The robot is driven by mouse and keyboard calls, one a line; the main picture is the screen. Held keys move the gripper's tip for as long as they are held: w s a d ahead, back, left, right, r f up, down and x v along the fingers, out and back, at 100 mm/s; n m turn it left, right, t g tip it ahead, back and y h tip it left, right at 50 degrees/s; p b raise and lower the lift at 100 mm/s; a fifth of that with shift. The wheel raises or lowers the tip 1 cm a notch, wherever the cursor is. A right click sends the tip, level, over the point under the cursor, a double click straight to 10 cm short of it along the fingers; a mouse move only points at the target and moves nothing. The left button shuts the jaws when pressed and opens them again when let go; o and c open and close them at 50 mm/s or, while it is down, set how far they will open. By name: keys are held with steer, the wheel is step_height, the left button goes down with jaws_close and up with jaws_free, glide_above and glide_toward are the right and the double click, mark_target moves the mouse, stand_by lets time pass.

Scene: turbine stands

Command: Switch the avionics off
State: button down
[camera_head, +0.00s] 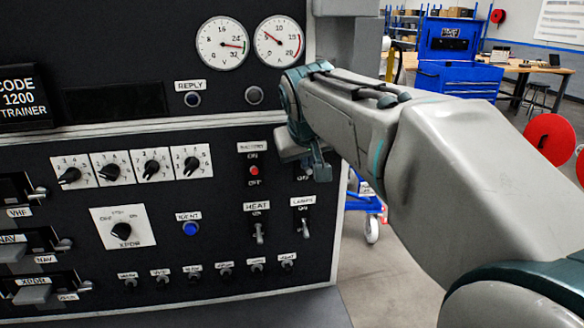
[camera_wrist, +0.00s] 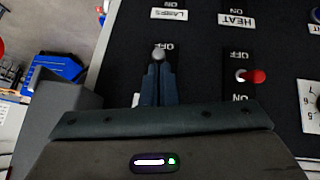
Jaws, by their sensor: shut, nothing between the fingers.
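The avionics switch (camera_wrist: 158,53) shows in the wrist view as a small round metal lever tip close to an upside-down OFF mark. Its name label is mostly hidden behind my gripper. My gripper (camera_wrist: 158,68) is shut and empty, its two dark fingers together right at the lever tip; I cannot tell whether they touch it. In the head view my gripper (camera_head: 319,174) is at the panel's right edge, right of the battery switch, and covers most of the avionics switch.
The red-tipped battery switch (camera_head: 254,171) is close beside it, also in the wrist view (camera_wrist: 256,76). The heat switch (camera_head: 259,232) and lamps switch (camera_head: 305,227) are below. A blue tool cart (camera_head: 455,78) stands far behind.

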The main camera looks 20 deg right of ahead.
steer(key=shift+s+f+t+b, duration=0.3)
steer(key=shift+f+t+b, duration=0.45)
steer(key=shift+b, duration=1.65)
steer(key=shift+s+f+t+b, duration=0.25)
steer(key=shift+f+t+b, duration=0.45)
steer(key=shift+b, duration=1.7)
steer(key=shift+w+r+p, duration=0.1)
steer(key=shift+r+p, duration=0.4)
steer(key=shift+r, duration=0.25)
steer(key=shift+r+p, duration=0.55)
steer(key=shift+r, duration=0.15)
